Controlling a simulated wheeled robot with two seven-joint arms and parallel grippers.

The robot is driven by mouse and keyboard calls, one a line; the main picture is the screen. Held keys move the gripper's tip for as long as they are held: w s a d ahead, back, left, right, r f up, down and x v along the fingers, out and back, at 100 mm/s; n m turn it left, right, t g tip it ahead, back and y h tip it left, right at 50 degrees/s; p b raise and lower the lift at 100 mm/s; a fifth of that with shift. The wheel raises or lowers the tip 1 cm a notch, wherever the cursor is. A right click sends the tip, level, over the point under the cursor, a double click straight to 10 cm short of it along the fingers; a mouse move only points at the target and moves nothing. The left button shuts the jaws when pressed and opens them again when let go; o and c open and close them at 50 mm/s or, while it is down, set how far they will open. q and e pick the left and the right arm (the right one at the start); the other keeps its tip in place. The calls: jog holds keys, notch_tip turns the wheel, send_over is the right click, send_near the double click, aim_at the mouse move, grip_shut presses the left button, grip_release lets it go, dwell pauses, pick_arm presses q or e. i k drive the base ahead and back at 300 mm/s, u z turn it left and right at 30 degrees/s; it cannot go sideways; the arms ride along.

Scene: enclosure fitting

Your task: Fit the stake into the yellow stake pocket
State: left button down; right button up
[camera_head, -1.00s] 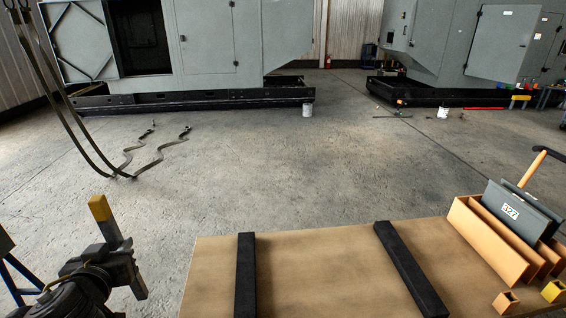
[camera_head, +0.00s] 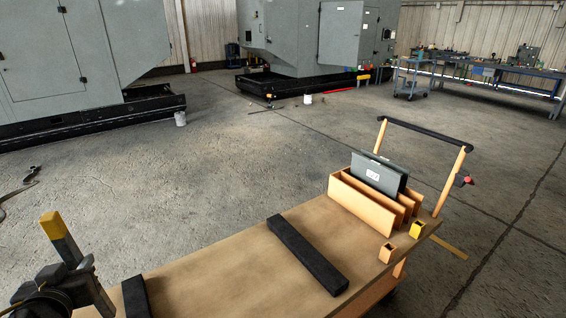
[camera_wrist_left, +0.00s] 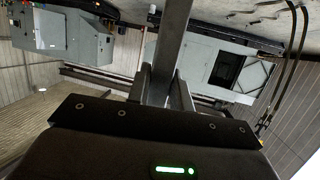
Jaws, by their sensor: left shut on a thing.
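The stake (camera_head: 62,236) is a grey bar with a yellow end, held roughly upright at the lower left of the head view. My left gripper (camera_head: 68,275) is shut on it. In the left wrist view the grey stake (camera_wrist_left: 173,45) runs up from between the fingers (camera_wrist_left: 168,92). The yellow stake pocket (camera_head: 417,230) is a small square socket at the right corner of the cart's deck, far to the right of the stake and apart from it. An orange pocket (camera_head: 387,253) sits beside it. My right gripper is out of view.
The cart deck (camera_head: 215,258) carries two black bars (camera_head: 305,254) and an orange slotted rack (camera_head: 362,203) holding a grey panel (camera_head: 378,174). A handle (camera_head: 425,133) rises at the cart's far end. Open concrete floor lies behind; grey enclosures (camera_head: 315,40) stand farther back.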

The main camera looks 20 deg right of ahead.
aim_at(415, 235)
jog(key=i, duration=0.2)
jog(key=z, duration=2.65)
jog(key=i, duration=1.5)
